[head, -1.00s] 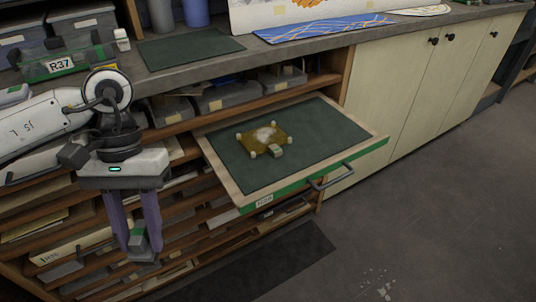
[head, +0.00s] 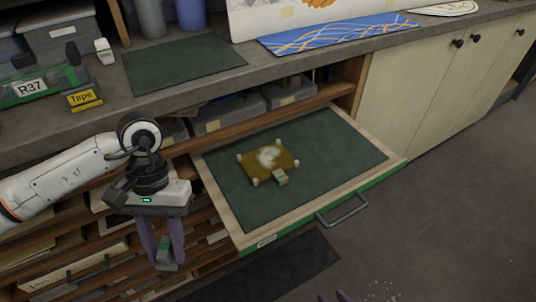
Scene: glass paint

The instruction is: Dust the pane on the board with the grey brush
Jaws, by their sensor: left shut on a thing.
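The pane (head: 268,159) is amber, with a pale dusty patch near its middle. It lies on the dark green surface of the pulled-out board (head: 310,141), with small pale pegs at its corners and a small block at its front edge. My left gripper (head: 167,264) points down, left of the board and in front of the shelves. It is shut on a small grey-green thing (head: 164,252), probably the grey brush, mostly hidden between the fingers. Of my right gripper, only dark purple fingertips (head: 342,297) show at the bottom edge; its opening cannot be made out.
The board has a pale wooden rim, a green front edge and a metal handle (head: 343,209). Above it, the counter holds a dark mat (head: 185,65), a yellow Tape box (head: 84,99), a bin labelled R37 and a blue patterned strip (head: 335,35). Floor at right is clear.

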